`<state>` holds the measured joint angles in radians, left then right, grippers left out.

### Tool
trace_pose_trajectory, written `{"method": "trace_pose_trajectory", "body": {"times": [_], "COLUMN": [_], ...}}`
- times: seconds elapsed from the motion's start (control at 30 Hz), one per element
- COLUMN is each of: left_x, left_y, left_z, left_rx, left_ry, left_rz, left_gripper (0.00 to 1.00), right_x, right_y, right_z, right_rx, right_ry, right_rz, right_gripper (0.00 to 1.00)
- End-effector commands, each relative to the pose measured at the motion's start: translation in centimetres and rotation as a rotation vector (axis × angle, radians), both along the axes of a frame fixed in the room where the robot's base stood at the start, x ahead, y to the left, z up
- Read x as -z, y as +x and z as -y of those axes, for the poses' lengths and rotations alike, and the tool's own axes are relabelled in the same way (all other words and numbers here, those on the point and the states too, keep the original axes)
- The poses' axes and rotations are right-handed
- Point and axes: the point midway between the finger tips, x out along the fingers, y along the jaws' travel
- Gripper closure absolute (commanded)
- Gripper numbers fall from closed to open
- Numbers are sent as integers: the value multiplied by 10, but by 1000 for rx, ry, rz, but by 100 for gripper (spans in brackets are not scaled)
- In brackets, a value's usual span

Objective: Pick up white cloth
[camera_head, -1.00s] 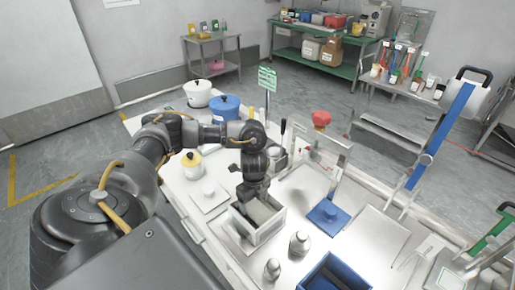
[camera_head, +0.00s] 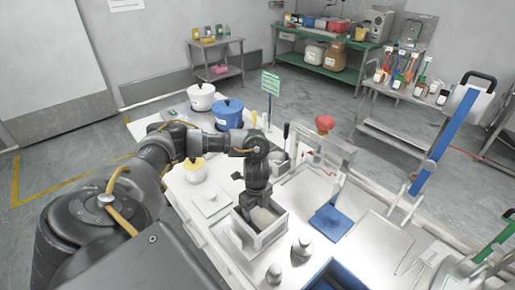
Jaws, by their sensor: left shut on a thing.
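A pale open-topped box (camera_head: 274,236) stands on the white worktable in the head view. My left gripper (camera_head: 258,205) points down into this box, with its fingertips low inside. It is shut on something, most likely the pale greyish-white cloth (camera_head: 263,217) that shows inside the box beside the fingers. The fingers and box walls hide most of the cloth, so its edges and the exact grip cannot be seen. My right gripper is not in view.
A white square lid (camera_head: 211,201) and a yellow-topped jar (camera_head: 194,168) lie left of the box. Metal canisters (camera_head: 302,247) and a blue bin (camera_head: 337,275) stand in front. A blue plate (camera_head: 331,223) and metal frame are right. Blue and white pots stand behind.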

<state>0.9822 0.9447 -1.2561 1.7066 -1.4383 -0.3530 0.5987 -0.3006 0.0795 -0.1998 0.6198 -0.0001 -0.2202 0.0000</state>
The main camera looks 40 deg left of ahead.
Motion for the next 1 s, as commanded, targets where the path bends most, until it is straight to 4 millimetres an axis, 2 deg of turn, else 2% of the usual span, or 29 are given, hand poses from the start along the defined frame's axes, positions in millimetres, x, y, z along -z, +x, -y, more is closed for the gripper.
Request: {"method": "trace_pose_trajectory", "body": {"times": [0.6, 0.8, 1.0], "left_x": [-78, -94, -98], "left_y": [1, 1, 0], "left_z": [0, 0, 1], "left_rx": [1, 0, 0], "left_ry": [1, 0, -1], "left_rz": [4, 2, 0], "left_gripper": [57, 57, 57], "right_x": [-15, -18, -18], "right_y": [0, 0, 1], "right_z": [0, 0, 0], "right_rx": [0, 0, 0], "right_ry": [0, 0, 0], "right_rz": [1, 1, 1], "right_gripper": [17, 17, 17]}}
